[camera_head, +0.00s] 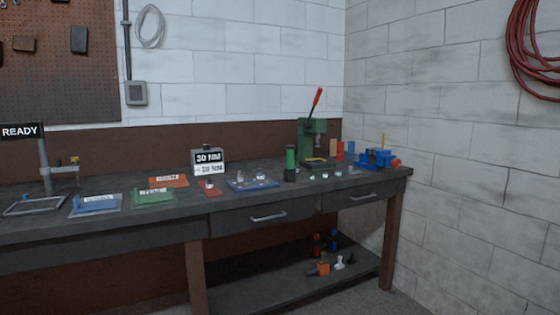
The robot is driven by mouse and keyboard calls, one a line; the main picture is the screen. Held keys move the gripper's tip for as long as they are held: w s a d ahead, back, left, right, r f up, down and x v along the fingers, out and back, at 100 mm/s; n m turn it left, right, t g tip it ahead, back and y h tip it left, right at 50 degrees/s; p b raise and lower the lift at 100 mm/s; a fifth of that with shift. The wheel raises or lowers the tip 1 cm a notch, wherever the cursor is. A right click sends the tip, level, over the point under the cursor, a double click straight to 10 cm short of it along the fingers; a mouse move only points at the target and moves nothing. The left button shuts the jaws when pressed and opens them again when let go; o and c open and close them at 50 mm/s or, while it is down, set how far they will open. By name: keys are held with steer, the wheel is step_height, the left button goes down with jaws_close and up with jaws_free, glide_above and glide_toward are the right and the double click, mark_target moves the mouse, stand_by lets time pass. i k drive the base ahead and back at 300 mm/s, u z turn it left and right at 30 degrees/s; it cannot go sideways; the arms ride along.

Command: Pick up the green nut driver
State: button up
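A green upright cylinder with dark ends (291,158) stands on the workbench (235,212), just left of the green press. It is the only green tool-like thing I can pick out, but it is too small to tell for sure that it is the nut driver. Nothing visible holds it. My gripper is not in view.
A green press (306,137) with a red lever stands behind the cylinder. A display box (208,168), a blue tray (238,187), coloured mats and a blue vise (374,158) share the bench. Several small tools lie on the lower shelf (262,290).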

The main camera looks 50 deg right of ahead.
mark_target(290, 149)
steer(key=i, duration=0.75)
steer(key=z, duration=0.6)
steer(key=i, duration=0.5)
steer(key=z, duration=0.2)
